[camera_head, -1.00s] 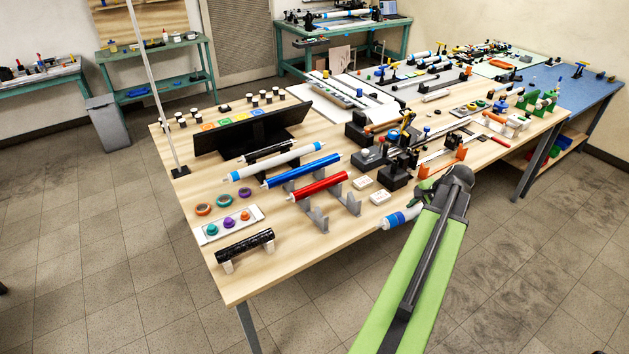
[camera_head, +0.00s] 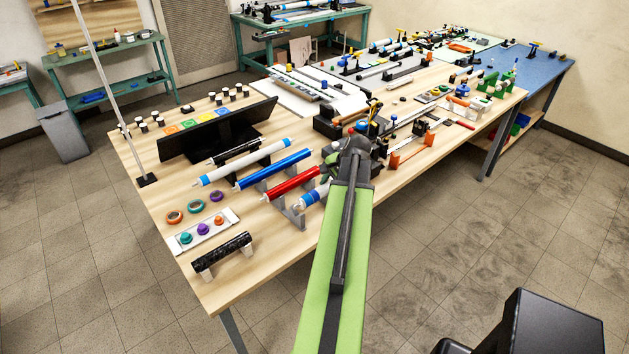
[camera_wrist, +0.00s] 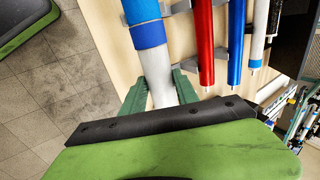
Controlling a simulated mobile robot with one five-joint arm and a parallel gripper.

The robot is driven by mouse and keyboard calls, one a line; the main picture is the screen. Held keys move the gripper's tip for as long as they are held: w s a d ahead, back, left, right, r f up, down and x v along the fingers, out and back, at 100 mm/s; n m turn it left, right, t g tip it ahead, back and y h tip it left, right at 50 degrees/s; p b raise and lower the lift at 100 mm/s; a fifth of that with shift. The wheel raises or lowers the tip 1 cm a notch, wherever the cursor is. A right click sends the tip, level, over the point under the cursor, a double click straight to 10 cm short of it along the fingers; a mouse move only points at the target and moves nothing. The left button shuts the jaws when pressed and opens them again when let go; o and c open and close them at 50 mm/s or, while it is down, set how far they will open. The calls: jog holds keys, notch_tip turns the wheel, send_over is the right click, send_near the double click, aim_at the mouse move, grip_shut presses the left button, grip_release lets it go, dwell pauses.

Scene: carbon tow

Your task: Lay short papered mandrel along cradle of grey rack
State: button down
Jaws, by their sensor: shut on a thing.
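The short papered mandrel (camera_head: 310,196), white with blue bands, is in my gripper (camera_head: 328,170) in the head view. In the wrist view the green fingers of my gripper (camera_wrist: 160,96) are shut around the white end of the mandrel (camera_wrist: 149,36), and its blue part points away. The grey rack (camera_head: 293,217) has upright brackets and carries a red roll (camera_head: 290,184) and a blue roll (camera_head: 272,170). The mandrel lies roughly parallel beside the red roll, over the rack's near side. I cannot tell whether it touches the cradle. A grey bracket (camera_wrist: 178,8) shows beyond it.
A long white roll with blue ends (camera_head: 240,163) lies behind the blue roll. A black roll (camera_head: 222,252) on white supports and a tray of coloured knobs (camera_head: 204,231) are at the left. Tools and blocks crowd the table right of my gripper.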

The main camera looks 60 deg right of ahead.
jog(key=w, duration=0.1)
jog(key=w+a, duration=0.1)
jog(key=w, duration=0.3)
jog(key=shift+a+r, duration=0.15)
jog(key=shift+r, duration=0.2)
jog(key=shift+a, duration=0.15)
notch_tip(320, 180, down, 7)
jog(key=b, duration=0.6)
jog(key=shift+r, duration=0.2)
jog(key=shift+f+b, duration=0.6)
jog(key=shift+b, duration=0.15)
jog(key=c, duration=0.9)
grip_release()
jog(key=shift+o, duration=0.2)
jog(key=shift+r, duration=0.1)
